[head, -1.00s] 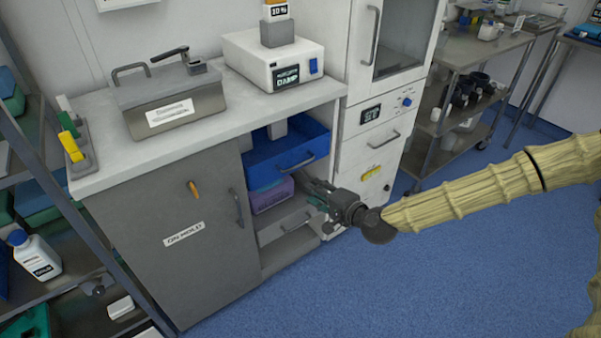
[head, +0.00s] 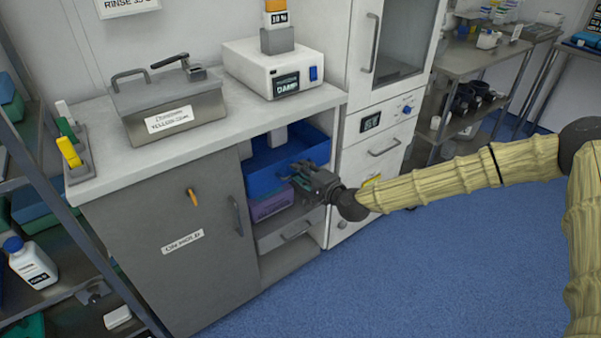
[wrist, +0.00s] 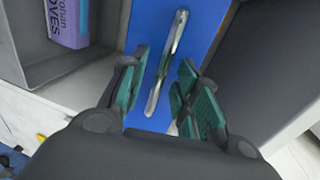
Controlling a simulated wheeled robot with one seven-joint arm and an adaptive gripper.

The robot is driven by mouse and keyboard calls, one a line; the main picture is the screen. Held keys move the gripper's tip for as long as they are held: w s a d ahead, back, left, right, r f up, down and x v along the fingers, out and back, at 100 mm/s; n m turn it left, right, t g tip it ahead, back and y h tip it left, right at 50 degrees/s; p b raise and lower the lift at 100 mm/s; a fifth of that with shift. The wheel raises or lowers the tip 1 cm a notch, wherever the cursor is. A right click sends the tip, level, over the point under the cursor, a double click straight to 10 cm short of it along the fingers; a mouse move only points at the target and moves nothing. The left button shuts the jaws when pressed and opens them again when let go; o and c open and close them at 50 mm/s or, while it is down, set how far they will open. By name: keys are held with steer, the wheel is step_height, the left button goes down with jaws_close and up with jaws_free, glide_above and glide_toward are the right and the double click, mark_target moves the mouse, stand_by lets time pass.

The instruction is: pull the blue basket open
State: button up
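The blue basket (head: 262,169) sits in the open shelf bay of the counter cabinet, above a purple box. Its metal bar handle shows in the wrist view (wrist: 168,62) on the blue front (wrist: 204,25). My gripper (head: 302,176) is in front of the basket's front, and hides the handle in the head view. In the wrist view my gripper (wrist: 164,98) is open, with its green finger pads on either side of the handle's lower part. A gap shows between the handle and the pads.
The purple glove box (head: 270,204) lies below the basket, above a grey drawer (head: 290,233). A grey door marked ON MOLD (head: 160,240) is to the left. A white cabinet (head: 375,140) stands to the right. The blue floor (head: 420,270) in front is clear.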

steer(key=shift+w+a+f, duration=0.15)
steer(key=shift+w+a, duration=0.15)
steer(key=shift+w, duration=0.1)
jaws_close()
steer(key=shift+s, duration=0.15)
